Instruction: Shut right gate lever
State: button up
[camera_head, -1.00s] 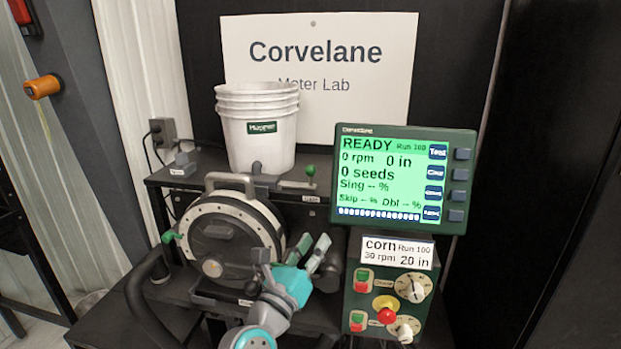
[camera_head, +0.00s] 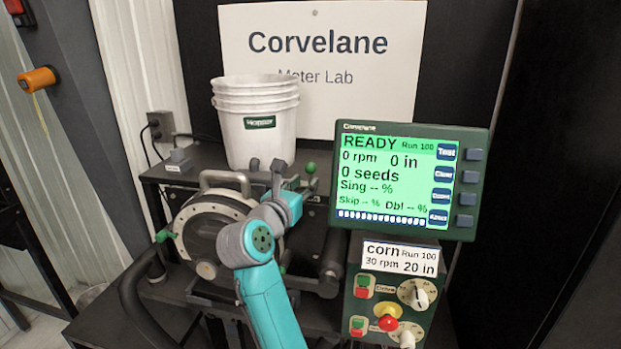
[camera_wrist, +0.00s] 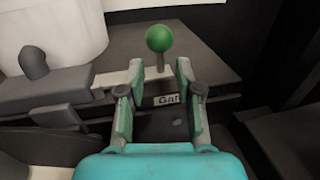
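The gate lever shows a green ball knob (camera_wrist: 159,38) on a short grey stem at the shelf edge, upright in the wrist view. The knob also shows in the head view (camera_head: 310,168), just right of my gripper. My gripper (camera_wrist: 155,88) is open and empty, its two fingers apart below and in front of the knob. The knob stands beyond the fingertips, roughly centred between them, and does not appear touched. A label (camera_wrist: 168,99), partly hidden by the right finger, sits on the shelf's front face below it.
A white bucket (camera_head: 255,125) stands on the shelf left of the lever. The round seed meter (camera_head: 205,232) with a handle is below. A monitor (camera_head: 405,180) reading READY and a control box (camera_head: 365,310) with buttons and dials stand at the right.

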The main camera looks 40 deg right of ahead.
aim_at(310, 178)
jog(key=shift+x, duration=2.15)
grip_shut()
